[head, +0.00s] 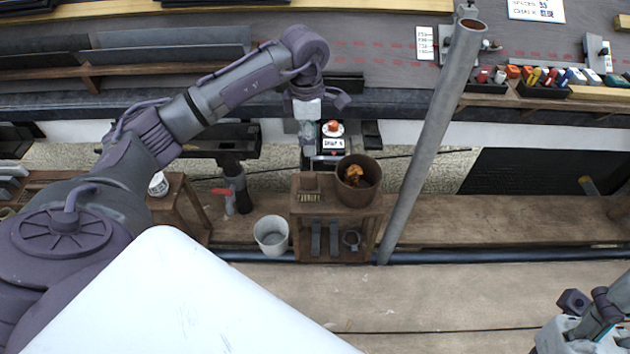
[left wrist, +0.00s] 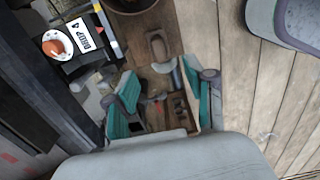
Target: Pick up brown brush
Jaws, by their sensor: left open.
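The brown brush (head: 308,182) sits on the left part of the top of a small wooden stand (head: 330,210), its bristles facing the front edge. It also shows in the left wrist view (left wrist: 157,46), beyond my fingertips. My left gripper (head: 308,152) hangs above and behind the stand, fingers pointing down. In the left wrist view its teal-padded fingers (left wrist: 163,97) are spread apart, with nothing between them, and the brush is apart from them. My right arm's end (head: 590,318) shows at the lower right corner; its fingers are not clear.
A brown bucket (head: 369,196) with orange contents stands right of the brush on the stand. A grey bucket (head: 271,244) is left of the stand. A slanted grey pole (head: 428,140) rises to the right. A black box labelled "DROP" (head: 333,146) lies behind.

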